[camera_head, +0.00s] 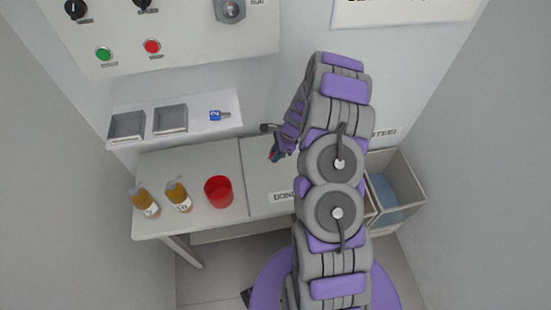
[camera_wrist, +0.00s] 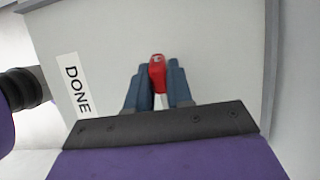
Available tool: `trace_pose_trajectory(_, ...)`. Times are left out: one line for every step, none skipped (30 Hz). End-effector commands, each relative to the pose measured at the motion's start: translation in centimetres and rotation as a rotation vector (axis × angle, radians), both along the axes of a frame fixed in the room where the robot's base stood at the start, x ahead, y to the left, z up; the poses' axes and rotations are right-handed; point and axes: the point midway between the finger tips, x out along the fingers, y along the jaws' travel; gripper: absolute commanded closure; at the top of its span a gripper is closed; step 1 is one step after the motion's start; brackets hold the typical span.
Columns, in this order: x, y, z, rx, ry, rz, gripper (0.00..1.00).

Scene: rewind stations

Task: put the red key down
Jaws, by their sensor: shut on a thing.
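The red key (camera_wrist: 157,72) is between the two blue fingers of my gripper (camera_wrist: 159,85) in the wrist view, and the fingers are shut on it. Its red head points away from the wrist. A pale surface with a "DONE" label (camera_wrist: 76,86) lies beyond it; I cannot tell whether the key touches that surface. In the head view my gripper (camera_head: 277,155) is over the right part of the table (camera_head: 258,180), with a bit of red at its tip. My arm hides part of the label there.
A red cup (camera_head: 218,191) and two amber bottles (camera_head: 178,195) stand on the table's left part. A shelf (camera_head: 197,128) behind holds two grey trays (camera_head: 170,119) and a blue key (camera_head: 219,115). Bins (camera_head: 402,180) stand at right, and a control panel (camera_head: 180,30) is above.

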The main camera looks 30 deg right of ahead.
Motion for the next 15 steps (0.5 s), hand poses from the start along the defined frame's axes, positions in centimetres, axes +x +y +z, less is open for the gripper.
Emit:
trace_pose_trajectory(-0.1, 0.0, -0.9, 0.001, 0.003, 0.0, 1.0)
trace_pose_trajectory(-0.1, 0.0, -1.4, 0.001, 0.004, 0.001, 1.0)
trace_pose_trajectory(-0.1, 0.1, -2.0, 0.001, 0.004, 0.001, 1.0)
trace_pose_trajectory(-0.1, 0.1, -2.4, 0.001, 0.004, 0.001, 1.0)
trace_pose_trajectory(-0.1, 0.1, -2.7, 0.001, 0.004, 0.001, 1.0)
trace_pose_trajectory(-0.1, 0.1, -2.9, 0.001, 0.003, 0.001, 1.0)
trace_pose_trajectory(-0.1, 0.1, -2.9, 0.001, 0.002, 0.001, 1.0)
trace_pose_trajectory(-0.1, 0.0, -2.9, 0.001, 0.002, 0.001, 1.0)
trace_pose_trajectory(-0.1, 0.0, -2.8, 0.0, 0.001, 0.001, 1.0)
trace_pose_trajectory(-0.1, 0.0, -2.8, 0.0, 0.001, 0.001, 1.0)
trace_pose_trajectory(-0.1, 0.1, -2.8, -0.001, 0.001, 0.001, 1.0)
trace_pose_trajectory(0.0, 0.1, -2.8, -0.001, 0.001, 0.001, 1.0)
trace_pose_trajectory(0.0, 0.1, -2.8, -0.001, 0.001, 0.001, 1.0)
trace_pose_trajectory(0.0, 0.1, -2.8, -0.001, 0.001, 0.001, 1.0)
trace_pose_trajectory(0.0, 0.1, -2.9, -0.001, 0.001, 0.001, 1.0)
